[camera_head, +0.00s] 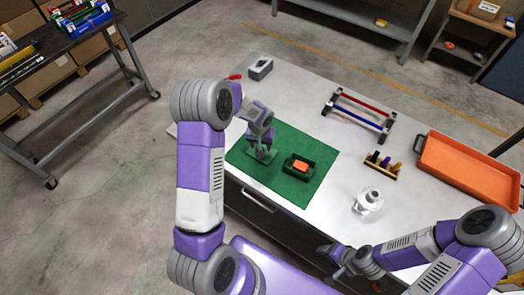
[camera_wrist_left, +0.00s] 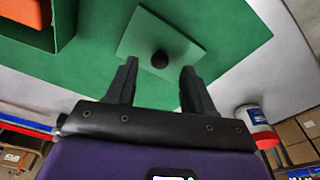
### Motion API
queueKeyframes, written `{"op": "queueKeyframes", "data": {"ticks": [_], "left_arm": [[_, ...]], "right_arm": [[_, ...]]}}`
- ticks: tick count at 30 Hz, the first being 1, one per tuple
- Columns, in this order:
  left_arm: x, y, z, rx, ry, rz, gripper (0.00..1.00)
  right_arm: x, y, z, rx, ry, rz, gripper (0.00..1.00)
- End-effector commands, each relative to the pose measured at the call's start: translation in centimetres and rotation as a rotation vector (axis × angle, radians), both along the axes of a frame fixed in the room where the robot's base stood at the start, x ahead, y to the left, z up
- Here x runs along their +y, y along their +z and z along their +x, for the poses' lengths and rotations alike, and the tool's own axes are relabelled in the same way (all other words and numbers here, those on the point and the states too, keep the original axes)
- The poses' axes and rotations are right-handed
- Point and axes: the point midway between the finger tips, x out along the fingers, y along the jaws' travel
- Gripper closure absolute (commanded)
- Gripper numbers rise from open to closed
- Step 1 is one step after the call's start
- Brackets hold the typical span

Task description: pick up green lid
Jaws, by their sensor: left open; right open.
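The green lid (camera_wrist_left: 150,32) is a flat square plate with a dark round knob (camera_wrist_left: 160,60), lying on the green mat (camera_wrist_left: 225,32). In the head view the lid (camera_head: 262,156) is partly covered by my left gripper (camera_head: 263,143). In the left wrist view my left gripper (camera_wrist_left: 159,75) is open, its two fingers on either side of the knob in the picture. I cannot tell how high they are above it. A dark green box (camera_head: 298,172) holding an orange block (camera_head: 300,165) stands on the mat beside the lid. My right gripper (camera_head: 330,262) is open and empty near the table's front edge.
On the white table (camera_head: 310,95) are a rack with red and blue bars (camera_head: 358,115), a wooden peg holder (camera_head: 380,166), a white round part (camera_head: 368,200), an orange tray (camera_head: 465,168) and a grey block (camera_head: 259,68). A red and white can (camera_wrist_left: 258,125) shows in the wrist view.

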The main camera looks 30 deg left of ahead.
Motion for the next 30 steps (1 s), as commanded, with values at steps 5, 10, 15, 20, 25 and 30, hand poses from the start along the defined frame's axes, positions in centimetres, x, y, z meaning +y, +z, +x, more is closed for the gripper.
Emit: {"op": "queueKeyframes", "data": {"ticks": [5, 10, 15, 20, 25, 30], "left_arm": [[0.2, -2.5, 0.4, 0.002, -0.001, 0.0, 0.47], [0.2, -3.0, 0.5, 0.0, 0.0, -0.001, 0.47], [0.2, -3.0, 0.5, 0.0, 0.0, -0.001, 0.52], [0.2, -3.0, 0.5, 0.0, 0.0, -0.001, 0.76], [0.2, -2.9, 0.5, 0.0, 0.0, -0.001, 1.0], [0.2, -2.9, 0.5, 0.0, -0.001, -0.001, 1.0]], "right_arm": [[0.0, 0.0, 0.1, -0.001, 0.0, 0.0, 0.31], [0.0, 0.0, 0.1, -0.001, 0.0, 0.0, 0.31], [0.0, 0.0, 0.1, -0.001, 0.0, 0.0, 0.31], [0.0, 0.0, 0.1, -0.001, 0.0, 0.0, 0.31], [0.0, 0.0, 0.1, -0.001, 0.0, 0.0, 0.31], [0.0, 0.0, 0.1, -0.001, 0.0, 0.0, 0.31]]}}
